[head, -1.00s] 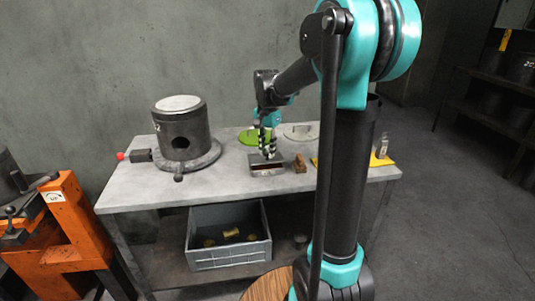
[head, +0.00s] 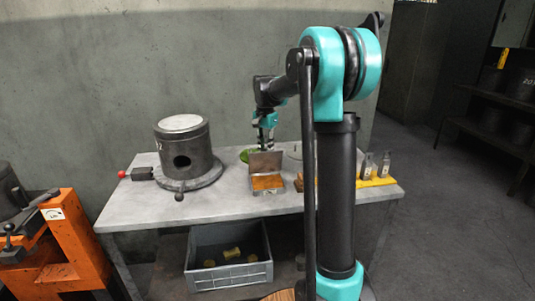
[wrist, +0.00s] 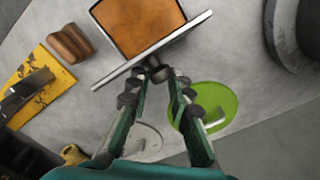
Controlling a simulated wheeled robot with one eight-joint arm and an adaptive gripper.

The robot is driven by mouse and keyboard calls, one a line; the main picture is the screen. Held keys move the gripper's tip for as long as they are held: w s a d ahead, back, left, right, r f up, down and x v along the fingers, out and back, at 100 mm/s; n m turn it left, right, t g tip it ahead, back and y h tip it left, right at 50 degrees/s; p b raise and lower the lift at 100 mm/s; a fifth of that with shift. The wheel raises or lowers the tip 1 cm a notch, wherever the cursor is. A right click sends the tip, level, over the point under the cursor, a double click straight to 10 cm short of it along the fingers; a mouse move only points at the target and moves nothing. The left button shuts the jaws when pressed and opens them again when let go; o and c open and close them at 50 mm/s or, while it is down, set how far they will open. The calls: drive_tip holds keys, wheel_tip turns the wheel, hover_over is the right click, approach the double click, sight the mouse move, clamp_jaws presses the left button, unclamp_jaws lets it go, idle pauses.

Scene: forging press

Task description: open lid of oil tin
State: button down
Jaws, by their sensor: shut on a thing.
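The oil tin (head: 267,184) sits on the grey bench, with orange-brown contents showing inside. Its lid (head: 265,162) is raised and stands nearly upright at the tin's back edge. In the wrist view the tin (wrist: 138,24) is at the top and the lid (wrist: 190,32) shows edge-on as a slanting strip. My gripper (wrist: 159,80) is at the lid's back face, its fingers closed around a small dark knob (wrist: 158,72) there. In the head view my gripper (head: 265,146) is just behind the lid, which partly hides its fingertips.
A dark cylinder with a flanged base (head: 184,150) stands left of the tin. A green disc (wrist: 204,107) lies behind the lid. A brown block (wrist: 70,43) and a yellow mat (head: 378,181) with small bottles lie to the right in the head view. A grey crate (head: 230,275) is below.

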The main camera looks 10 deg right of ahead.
drive_tip(key=shift+w+a+f, duration=0.15)
drive_tip(key=shift+w+f, duration=0.1)
drive_tip(key=shift+w, duration=0.5)
drive_tip(key=shift+w+a+f, duration=0.15)
drive_tip(key=shift+w+f, duration=0.15)
drive_tip(key=shift+w, duration=0.45)
drive_tip(key=shift+w+a+f, duration=0.15)
drive_tip(key=shift+w+f, duration=0.1)
drive_tip(key=shift+w, duration=0.5)
drive_tip(key=shift+w+f, duration=0.1)
drive_tip(key=c, duration=1.3)
unclamp_jaws()
drive_tip(key=shift+a, duration=0.1)
drive_tip(key=shift+c, duration=0.2)
drive_tip(key=shift+d, duration=0.3)
wheel_tip(320, 180, up, 12)
drive_tip(key=shift+a+r, duration=0.1)
drive_tip(key=shift+c, duration=0.3)
